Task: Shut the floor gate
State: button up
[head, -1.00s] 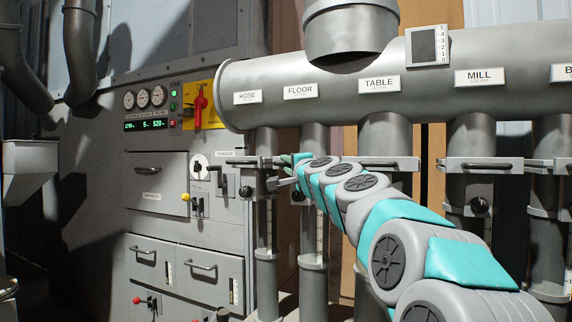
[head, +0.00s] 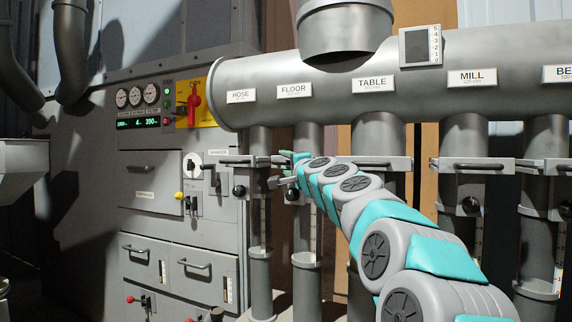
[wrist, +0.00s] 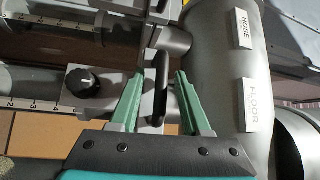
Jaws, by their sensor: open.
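The floor gate is on the pipe under the FLOOR label (head: 294,90). In the head view my gripper and arm cover most of this gate; its black knob (head: 291,194) shows just below. In the wrist view a black bar handle (wrist: 161,85), which looks like the floor gate's, stands between the two green fingers of my gripper (wrist: 160,88). The fingers are apart, one on each side of the handle, and I see no clear contact. My gripper also shows in the head view (head: 287,168). How far the gate's plate is in or out is hidden.
The hose gate's handle (head: 236,162) is close on the left. The table gate's handle (head: 372,164) is on the right, behind my arm, with the mill gate's handle (head: 472,165) beyond. A grey control cabinet (head: 140,225) with a red switch (head: 193,105) stands left.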

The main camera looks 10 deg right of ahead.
jog(key=shift+s, duration=0.1)
jog(key=b+v, duration=0.1)
jog(key=v, duration=0.6)
jog(key=shift+s, duration=0.35)
jog(key=s+a+f+n+g+y+p, duration=0.1)
jog(key=s+a+f+n+g+y, duration=0.1)
jog(key=s+a+f+n+g, duration=0.25)
jog(key=s+a+f+n+g+y+p, duration=0.1)
jog(key=s+a+f+n+y, duration=0.15)
jog(key=a+f, duration=0.35)
jog(key=s+a+f+n+g+h+p, duration=0.2)
jog(key=s+a+f+n+g, duration=0.3)
jog(key=s+f, duration=0.65)
jog(key=s+d+f+g+h+p, duration=0.1)
jog(key=s+d+f+g+h, duration=0.1)
jog(key=s+f, duration=0.4)
jog(key=s+d+f+n+g+h+p, duration=0.1)
jog(key=s+d+f+g, duration=0.4)
jog(key=s, duration=1)
jog(key=s+d+f+n+g+h+p, duration=0.1)
jog(key=s+d+f+g+h, duration=0.2)
jog(key=s+f, duration=0.6)
jog(key=shift+s+d+f+g, duration=0.25)
jog(key=shift+s+d+g, duration=0.1)
jog(key=shift+s+d, duration=0.65)
